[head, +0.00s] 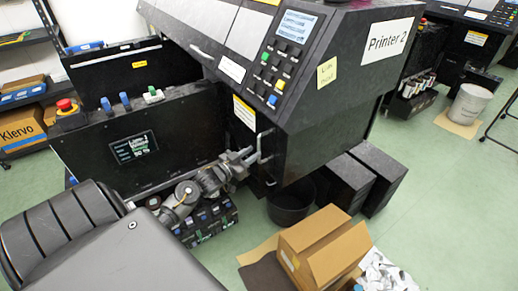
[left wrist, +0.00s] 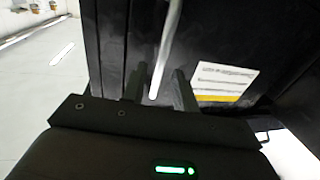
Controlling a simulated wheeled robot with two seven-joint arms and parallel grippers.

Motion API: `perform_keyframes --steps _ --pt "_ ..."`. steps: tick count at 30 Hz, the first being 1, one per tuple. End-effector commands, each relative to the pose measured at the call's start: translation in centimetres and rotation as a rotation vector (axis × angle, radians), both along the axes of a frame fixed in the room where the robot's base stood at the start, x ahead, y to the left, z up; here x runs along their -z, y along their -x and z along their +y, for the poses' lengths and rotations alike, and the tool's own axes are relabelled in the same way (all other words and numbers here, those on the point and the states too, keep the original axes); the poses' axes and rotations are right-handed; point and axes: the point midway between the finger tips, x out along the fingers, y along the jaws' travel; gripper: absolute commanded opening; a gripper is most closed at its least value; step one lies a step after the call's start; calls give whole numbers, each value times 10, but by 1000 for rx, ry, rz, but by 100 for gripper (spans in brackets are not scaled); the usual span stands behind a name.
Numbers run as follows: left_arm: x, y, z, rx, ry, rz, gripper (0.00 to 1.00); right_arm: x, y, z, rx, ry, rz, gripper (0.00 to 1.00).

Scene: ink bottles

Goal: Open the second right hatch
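The dark hatch (head: 270,118) is on the front of Printer 2, below the button panel, and looks closed. Its thin metal handle (head: 262,150) stands out from the surface; it also shows in the left wrist view (left wrist: 169,40). My left gripper (head: 248,158) is at the handle in the head view. In the left wrist view its two fingers (left wrist: 160,88) stand apart on either side of the handle bar, with gaps visible, so it looks open around the bar. A white and yellow label (left wrist: 222,82) is right of the fingers. My right gripper is not in view.
An open cardboard box (head: 325,250) and a black bin (head: 290,200) stand on the floor below the hatch. Black boxes (head: 365,178) are under the printer. A black unit with a small screen (head: 134,147) is at left.

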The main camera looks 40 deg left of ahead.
Motion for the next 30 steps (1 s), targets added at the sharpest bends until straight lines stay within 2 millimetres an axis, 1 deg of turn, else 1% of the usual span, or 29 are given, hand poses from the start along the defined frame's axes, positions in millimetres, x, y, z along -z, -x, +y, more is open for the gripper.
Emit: perform_keyframes --steps 1,3,6,9,19,20,26,27,30 --pt "-1 -10 -1 -1 1 -2 29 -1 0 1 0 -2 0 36" --pt "-1 -20 -2 0 0 -1 29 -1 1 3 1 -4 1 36" --pt "0 -32 -3 -1 1 -1 29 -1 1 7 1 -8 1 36" --pt "0 -39 -4 0 1 1 29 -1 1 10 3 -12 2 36" --pt "1 -42 -5 1 0 1 29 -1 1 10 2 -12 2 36" --pt "1 -42 -5 1 0 1 28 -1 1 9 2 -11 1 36" --pt "1 -42 -5 0 -1 1 2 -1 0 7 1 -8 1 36" --pt "1 -42 -5 1 -1 1 0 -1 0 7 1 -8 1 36" --pt "1 -42 -5 1 -1 1 0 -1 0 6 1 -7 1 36"
